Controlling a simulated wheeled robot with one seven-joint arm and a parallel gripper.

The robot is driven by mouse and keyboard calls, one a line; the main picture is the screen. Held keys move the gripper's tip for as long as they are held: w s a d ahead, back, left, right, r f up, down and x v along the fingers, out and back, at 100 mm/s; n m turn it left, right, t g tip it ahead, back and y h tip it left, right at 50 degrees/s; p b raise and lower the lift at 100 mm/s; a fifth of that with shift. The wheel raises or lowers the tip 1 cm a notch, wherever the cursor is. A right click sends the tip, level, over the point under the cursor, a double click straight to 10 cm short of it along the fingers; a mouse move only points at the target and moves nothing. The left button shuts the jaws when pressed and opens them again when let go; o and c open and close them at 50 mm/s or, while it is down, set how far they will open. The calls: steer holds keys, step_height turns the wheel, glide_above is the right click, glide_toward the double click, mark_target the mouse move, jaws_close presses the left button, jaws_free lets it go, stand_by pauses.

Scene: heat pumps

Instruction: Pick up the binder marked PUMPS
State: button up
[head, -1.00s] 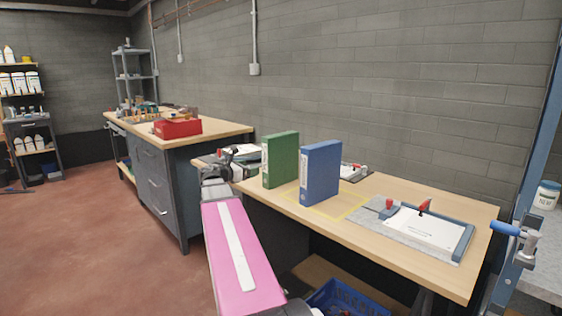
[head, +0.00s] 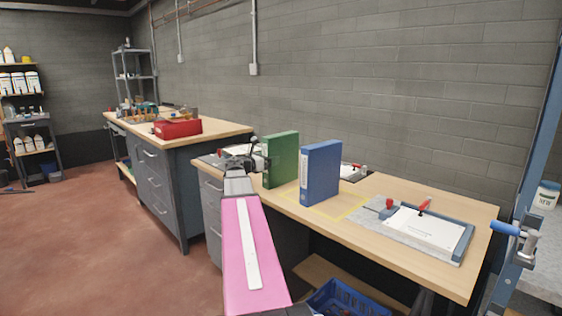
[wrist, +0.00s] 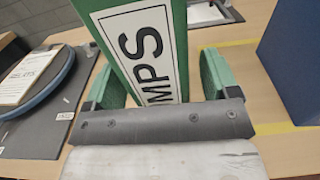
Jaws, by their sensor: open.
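The green binder (head: 282,160) stands upright on the wooden bench. In the wrist view its spine (wrist: 150,50) has a white label with "MPS" readable; the start of the word is cut off. My gripper (head: 252,161) is at the binder's left side in the head view. In the wrist view my gripper (wrist: 158,72) is open, with one green-padded finger on each side of the spine. I cannot tell whether either finger touches it. A blue binder (head: 320,172) stands upright to the right, apart from the green one.
A board with paper and a red clamp (head: 424,229) lies at the bench's right. Another board with paper (wrist: 30,75) lies left of my gripper. Yellow tape (head: 345,208) marks the bench by the blue binder. A blue crate (head: 348,298) is below.

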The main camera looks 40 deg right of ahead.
steer(key=shift+d, duration=0.7)
steer(key=c, duration=1.4)
steer(key=shift+o, duration=0.2)
steer(key=shift+r, duration=0.1)
